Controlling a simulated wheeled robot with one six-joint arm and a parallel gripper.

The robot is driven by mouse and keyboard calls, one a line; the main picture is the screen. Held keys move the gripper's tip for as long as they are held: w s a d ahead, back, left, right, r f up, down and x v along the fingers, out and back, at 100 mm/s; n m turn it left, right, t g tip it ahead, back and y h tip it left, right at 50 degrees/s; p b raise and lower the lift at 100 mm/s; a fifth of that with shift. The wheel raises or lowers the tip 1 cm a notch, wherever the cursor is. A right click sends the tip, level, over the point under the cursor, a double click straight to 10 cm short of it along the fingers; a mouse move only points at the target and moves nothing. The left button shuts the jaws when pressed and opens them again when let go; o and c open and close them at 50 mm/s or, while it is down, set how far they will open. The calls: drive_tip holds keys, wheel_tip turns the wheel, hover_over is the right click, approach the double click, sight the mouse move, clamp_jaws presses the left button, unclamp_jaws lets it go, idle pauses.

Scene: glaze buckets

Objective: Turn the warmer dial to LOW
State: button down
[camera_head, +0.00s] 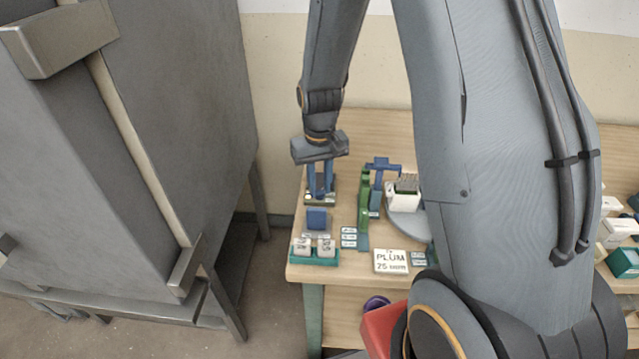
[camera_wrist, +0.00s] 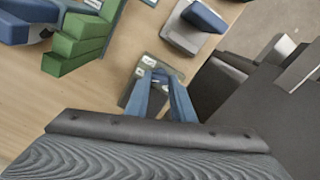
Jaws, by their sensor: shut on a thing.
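The warmer dial's small dark box (camera_head: 309,199) stands on the wooden table near its left edge, and it also shows in the wrist view (camera_wrist: 128,90). My gripper (camera_head: 320,190) reaches down onto it from above. In the wrist view, the blue fingers of my gripper (camera_wrist: 158,78) close in on the top of the box and are shut on the dial knob, which they mostly hide. I cannot read the dial's marks or tell which setting it points to.
A grey block with a blue top (camera_head: 316,218) stands just in front of the box. A green stepped stand (camera_head: 364,205) is to the right. A large grey cabinet (camera_head: 190,110) stands left of the table.

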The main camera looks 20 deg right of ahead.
drive_tip(key=shift+n, duration=0.3)
drive_tip(key=shift+w, duration=0.1)
drive_tip(key=c, duration=1.5)
unclamp_jaws()
drive_tip(key=shift+r+b, duration=0.7)
drive_tip(key=shift+r, duration=3.25)
drive_tip(key=shift+t, duration=0.5)
drive_tip(key=s, duration=0.5)
drive_tip(key=s+r, duration=0.1)
drive_tip(key=s, duration=0.4)
drive_tip(key=s+r, duration=0.1)
drive_tip(key=s, duration=0.4)
drive_tip(key=shift+s+a, duration=0.15)
drive_tip(key=shift+s, duration=0.05)
